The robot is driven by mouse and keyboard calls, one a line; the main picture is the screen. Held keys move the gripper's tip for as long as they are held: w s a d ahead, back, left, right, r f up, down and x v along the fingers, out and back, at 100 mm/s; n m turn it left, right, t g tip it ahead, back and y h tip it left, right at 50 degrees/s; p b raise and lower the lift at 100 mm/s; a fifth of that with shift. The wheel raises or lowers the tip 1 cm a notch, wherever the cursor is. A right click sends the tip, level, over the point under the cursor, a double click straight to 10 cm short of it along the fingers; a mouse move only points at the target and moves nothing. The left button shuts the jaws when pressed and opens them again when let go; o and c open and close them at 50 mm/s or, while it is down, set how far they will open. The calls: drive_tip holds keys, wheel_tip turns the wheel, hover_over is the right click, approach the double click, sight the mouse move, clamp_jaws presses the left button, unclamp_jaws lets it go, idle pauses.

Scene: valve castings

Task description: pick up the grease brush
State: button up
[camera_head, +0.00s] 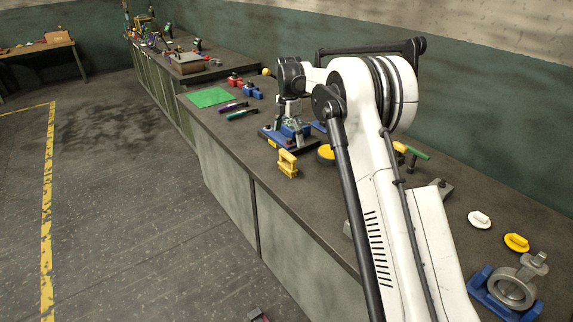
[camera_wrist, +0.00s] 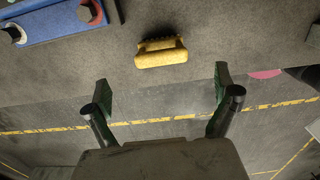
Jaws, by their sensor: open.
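Two slim handled tools, one purple (camera_head: 234,106) and one teal-green (camera_head: 242,113), lie on the bench beside the green mat in the head view; either may be the grease brush, but they are too small to tell. A yellow block-like piece (camera_head: 288,163) stands near the bench's front edge. In the wrist view a yellow ribbed piece (camera_wrist: 162,53), probably the same one, lies beyond the fingertips and roughly centred between them. My gripper (camera_wrist: 163,85) is open and empty, apart from it. In the head view my gripper is around the blue fixture, its fingers hard to make out.
The blue fixture (camera_head: 273,138) stands behind the yellow piece. A green mat (camera_head: 208,97) and red and blue parts (camera_head: 236,81) lie farther along the bench. A blue-based valve casting (camera_head: 505,290), a white piece (camera_head: 479,219) and a yellow one (camera_head: 516,242) are at right.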

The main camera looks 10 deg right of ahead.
sight(288, 153)
wheel_tip(288, 153, down, 6)
drive_tip(key=shift+r, duration=0.1)
drive_tip(key=shift+s+a+f+p, duration=0.15)
drive_tip(key=shift+f+p, duration=0.35)
drive_tip(key=shift+f, duration=2.2)
drive_tip(key=c, duration=1.4)
drive_tip(key=shift+r, duration=0.1)
drive_tip(key=shift+r, duration=0.45)
wheel_tip(288, 153, up, 3)
drive_tip(key=shift+f+b, duration=0.2)
drive_tip(key=shift+b, duration=0.1)
drive_tip(key=s+a+r+b, duration=0.1)
drive_tip(key=s+a+r, duration=0.5)
drive_tip(key=a, duration=0.4)
drive_tip(key=shift+s+r, duration=0.15)
drive_tip(key=shift+r, duration=0.55)
